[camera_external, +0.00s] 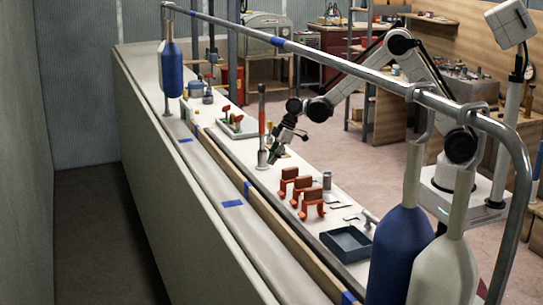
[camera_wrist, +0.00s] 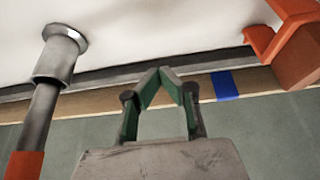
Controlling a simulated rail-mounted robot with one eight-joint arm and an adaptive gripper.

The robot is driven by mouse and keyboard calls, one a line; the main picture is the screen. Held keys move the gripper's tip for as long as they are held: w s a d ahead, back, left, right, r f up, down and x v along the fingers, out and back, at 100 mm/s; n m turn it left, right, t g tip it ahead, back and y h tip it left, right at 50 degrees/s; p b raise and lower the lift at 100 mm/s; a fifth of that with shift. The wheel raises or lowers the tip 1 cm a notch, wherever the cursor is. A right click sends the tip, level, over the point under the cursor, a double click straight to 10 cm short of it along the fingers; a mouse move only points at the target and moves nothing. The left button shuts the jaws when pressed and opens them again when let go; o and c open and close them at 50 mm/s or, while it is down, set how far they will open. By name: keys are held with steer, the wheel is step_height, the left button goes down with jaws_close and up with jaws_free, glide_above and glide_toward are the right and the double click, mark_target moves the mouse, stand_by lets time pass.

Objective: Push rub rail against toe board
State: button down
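A long wooden strip (camera_external: 268,217), which looks like the rub rail, runs along the boat's edge beside the white work surface. In the wrist view the wooden strip (camera_wrist: 100,101) crosses the picture, with a dark grey band (camera_wrist: 110,77) between it and the white surface. I cannot tell for sure which part is the toe board, or whether a gap lies there. My gripper (camera_external: 272,160) is low near the white surface, left of the orange clamps. In the wrist view my gripper (camera_wrist: 160,72) has its fingertips together, nothing between them, in front of the strip and band. Contact cannot be told.
An upright red-handled tool with a metal base (camera_external: 262,158) stands close to my gripper; its metal end (camera_wrist: 62,55) is at left in the wrist view. Several orange clamps (camera_external: 304,190) stand to the right. A dark blue tray (camera_external: 347,243) and blue and white fenders (camera_external: 397,255) are nearer the camera.

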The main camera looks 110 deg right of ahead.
mark_target(253, 178)
steer(key=shift+b+x, duration=1.85)
steer(key=shift+x, duration=1.6)
steer(key=shift+w+a, duration=0.15)
steer(key=shift+w, duration=2.85)
steer(key=shift+s, duration=0.1)
steer(key=shift+s+b, duration=0.4)
steer(key=shift+s, duration=0.15)
steer(key=shift+w+p+v, duration=0.2)
steer(key=shift+p+v, duration=1.15)
steer(key=shift+v, duration=1.9)
steer(key=shift+r, duration=0.1)
